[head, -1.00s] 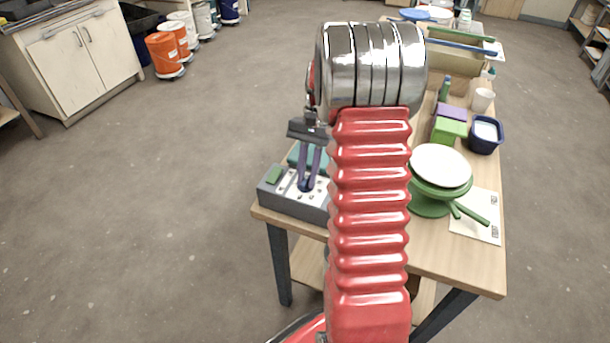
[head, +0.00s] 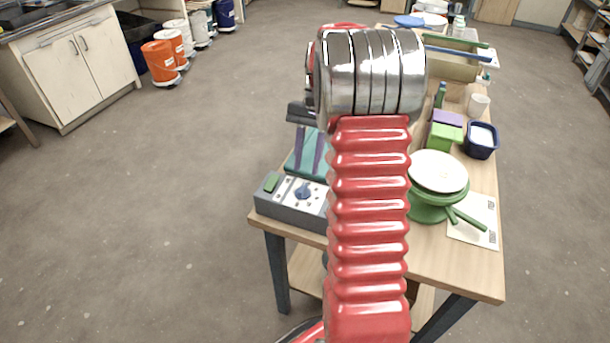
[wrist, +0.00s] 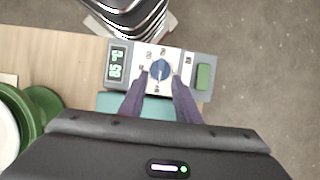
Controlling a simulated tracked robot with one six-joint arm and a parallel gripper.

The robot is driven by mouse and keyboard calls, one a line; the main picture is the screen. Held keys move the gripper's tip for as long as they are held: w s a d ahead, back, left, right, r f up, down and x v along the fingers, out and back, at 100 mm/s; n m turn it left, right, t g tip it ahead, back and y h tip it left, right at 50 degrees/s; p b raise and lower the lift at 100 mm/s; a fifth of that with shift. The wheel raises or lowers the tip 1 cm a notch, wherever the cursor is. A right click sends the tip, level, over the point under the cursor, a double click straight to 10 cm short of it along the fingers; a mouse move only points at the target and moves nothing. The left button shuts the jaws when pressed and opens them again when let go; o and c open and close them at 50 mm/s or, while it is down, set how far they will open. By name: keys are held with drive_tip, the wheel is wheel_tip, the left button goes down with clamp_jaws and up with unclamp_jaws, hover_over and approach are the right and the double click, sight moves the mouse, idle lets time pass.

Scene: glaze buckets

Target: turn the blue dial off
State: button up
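The blue dial (head: 303,190) sits on the white face of a grey control box (head: 288,212) at the table's left front corner. In the wrist view the dial (wrist: 160,69) is in full sight, with small marks around it that are too small to read. My gripper (head: 311,168) is open and empty, raised above and behind the dial. In the wrist view its two dark purple fingers (wrist: 161,82) are apart, their tips on either side of the dial's lower edge in the picture. No contact shows.
The box also carries a green button (wrist: 203,77) and a lit green display (wrist: 118,64). A teal surface (wrist: 120,103) lies beside the box under my fingers. A green stand with a white top (head: 438,172) is to the right.

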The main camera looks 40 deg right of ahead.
drive_tip(key=v, duration=0.7)
drive_tip(key=shift+r, duration=0.35)
drive_tip(key=shift+w+d, duration=0.1)
wheel_tip(320, 180, down, 4)
drive_tip(key=n+h, duration=0.1)
drive_tip(key=n, duration=0.1)
drive_tip(key=s+a+r+n+t+h, duration=0.1)
drive_tip(key=s+a+r+n+t, duration=0.1)
drive_tip(key=s+a, duration=0.4)
drive_tip(key=s+a+r+n+t+h, duration=0.1)
drive_tip(key=s+a+r+n+t, duration=0.1)
drive_tip(key=a, duration=1)
drive_tip(key=s+a+r+n+t+h, duration=0.1)
drive_tip(key=s+a+r+n+t, duration=0.2)
drive_tip(key=s+a, duration=0.6)
drive_tip(key=n+t, duration=0.1)
drive_tip(key=n, duration=0.1)
drive_tip(key=shift+s+a+n, duration=0.3)
drive_tip(key=shift+a+n, duration=0.05)
drive_tip(key=shift+n, duration=0.05)
